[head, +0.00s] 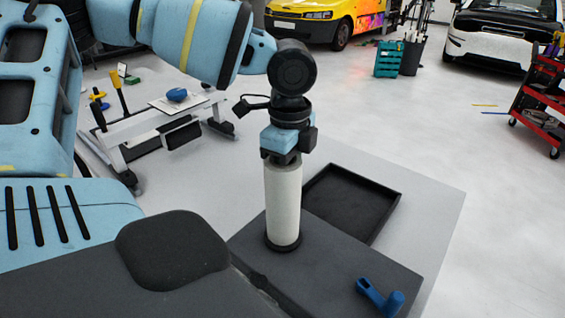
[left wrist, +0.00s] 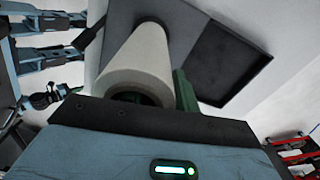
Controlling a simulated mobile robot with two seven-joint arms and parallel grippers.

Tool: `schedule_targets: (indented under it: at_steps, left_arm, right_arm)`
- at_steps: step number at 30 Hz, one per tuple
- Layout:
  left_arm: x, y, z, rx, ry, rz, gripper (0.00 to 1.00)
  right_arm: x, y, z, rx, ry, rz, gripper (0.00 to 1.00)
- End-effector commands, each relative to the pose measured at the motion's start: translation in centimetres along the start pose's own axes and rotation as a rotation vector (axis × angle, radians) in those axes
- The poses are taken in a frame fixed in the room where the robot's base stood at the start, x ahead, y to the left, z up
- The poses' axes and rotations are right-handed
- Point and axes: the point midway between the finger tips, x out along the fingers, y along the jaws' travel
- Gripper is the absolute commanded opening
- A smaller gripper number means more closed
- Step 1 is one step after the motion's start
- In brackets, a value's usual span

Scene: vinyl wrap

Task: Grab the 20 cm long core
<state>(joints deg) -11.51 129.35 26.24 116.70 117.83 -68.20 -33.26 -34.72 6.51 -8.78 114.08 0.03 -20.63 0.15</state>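The core is a pale off-white upright tube (head: 284,203) standing on a round black foot on the dark grey board (head: 345,272). My left gripper (head: 283,155) points down directly at the core's top end. In the left wrist view the core (left wrist: 135,67) shows its hollow end close to the gripper body. A dark green finger (left wrist: 184,92) lies along the core's right side, and something dark green shows in the hollow end. How firmly the fingers close on the wall is hidden. My right gripper does not clearly show.
An empty black tray (head: 352,203) lies behind and right of the core; it also shows in the left wrist view (left wrist: 226,60). A blue hand tool (head: 380,298) lies on the board's front right. A red tool cart (head: 541,105) stands far right.

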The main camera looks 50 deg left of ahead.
Motion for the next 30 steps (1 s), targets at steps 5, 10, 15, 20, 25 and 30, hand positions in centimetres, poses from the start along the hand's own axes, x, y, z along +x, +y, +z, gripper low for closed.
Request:
schedule_targets:
  at_steps: [5, 10, 15, 20, 25, 30]
  left_arm:
    - [0.15, -0.03, -0.01, 0.0, 0.0, -0.002, 0.3]
    - [0.13, -0.03, -0.01, 0.0, 0.0, -0.002, 0.17]
    - [0.11, -0.03, -0.01, 0.0, 0.001, -0.002, 0.0]
    - [0.1, -0.03, -0.01, 0.0, 0.001, -0.002, 0.0]
    - [0.08, -0.04, -0.02, 0.0, 0.001, -0.002, 0.0]
    - [-0.42, -0.07, -0.03, -0.001, 0.001, -0.003, 0.0]
  right_arm:
    - [0.01, 0.0, 0.0, 0.0, 0.0, 0.0, 0.0]
    - [0.02, 0.0, 0.1, 0.0, -0.002, 0.0, 0.0]
    - [0.04, 0.01, 0.22, 0.0, -0.004, 0.0, 0.0]
    - [0.04, 0.0, 0.24, 0.0, -0.005, 0.0, 0.0]
    - [0.03, 0.0, 0.25, 0.0, -0.005, 0.0, 0.0]
    - [0.03, 0.0, 0.26, 0.0, -0.005, 0.0, 0.0]
